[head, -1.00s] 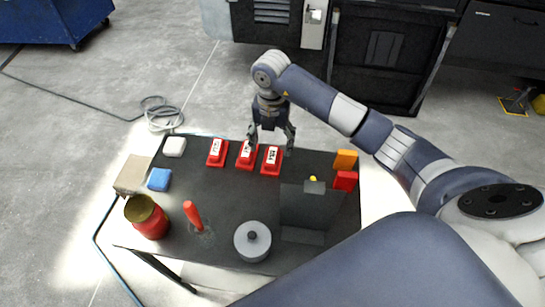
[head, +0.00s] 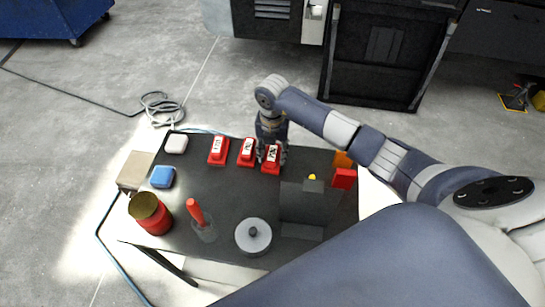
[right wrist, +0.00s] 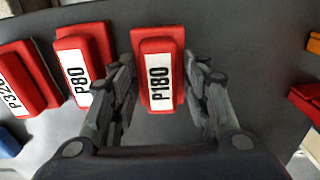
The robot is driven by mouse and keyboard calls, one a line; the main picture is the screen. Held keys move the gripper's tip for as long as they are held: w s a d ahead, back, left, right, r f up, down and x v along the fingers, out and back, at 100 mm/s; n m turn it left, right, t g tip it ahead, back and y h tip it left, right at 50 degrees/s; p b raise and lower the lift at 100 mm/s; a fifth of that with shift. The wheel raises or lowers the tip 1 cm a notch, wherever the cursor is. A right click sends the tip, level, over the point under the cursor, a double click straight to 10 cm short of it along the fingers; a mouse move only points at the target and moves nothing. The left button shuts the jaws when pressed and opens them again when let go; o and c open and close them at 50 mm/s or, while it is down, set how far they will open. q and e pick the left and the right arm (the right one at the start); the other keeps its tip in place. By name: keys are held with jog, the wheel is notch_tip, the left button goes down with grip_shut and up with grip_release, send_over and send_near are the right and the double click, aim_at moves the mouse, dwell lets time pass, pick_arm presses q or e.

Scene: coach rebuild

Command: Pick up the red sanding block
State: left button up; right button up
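Three red sanding blocks with white labels lie in a row on the dark table (head: 235,210). In the right wrist view they read P320 (right wrist: 20,80), P80 (right wrist: 80,65) and P180 (right wrist: 158,70). In the head view, the P180 block is the rightmost (head: 271,160), the P80 block is in the middle (head: 248,152) and the P320 block is on the left (head: 218,150). My right gripper (head: 270,155) is open over the P180 block, its fingers on either side of it with gaps visible. The left finger is close to the P80 block. My left gripper is not in view.
A red can (head: 150,214), a red-handled tool (head: 196,213), a round grey lidded pot (head: 253,236) and a dark upright holder (head: 302,207) stand nearer. Blue (head: 162,177) and white (head: 176,144) blocks lie left. Orange (head: 343,160) and red (head: 344,178) pieces are right.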

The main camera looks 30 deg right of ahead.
aim_at(273, 152)
jog(key=shift+s+f, duration=0.1)
grip_shut()
jog(key=shift+f, duration=0.1)
notch_tip(273, 152, up, 10)
jog(key=shift+r+b, duration=0.1)
jog(key=shift+b, duration=1)
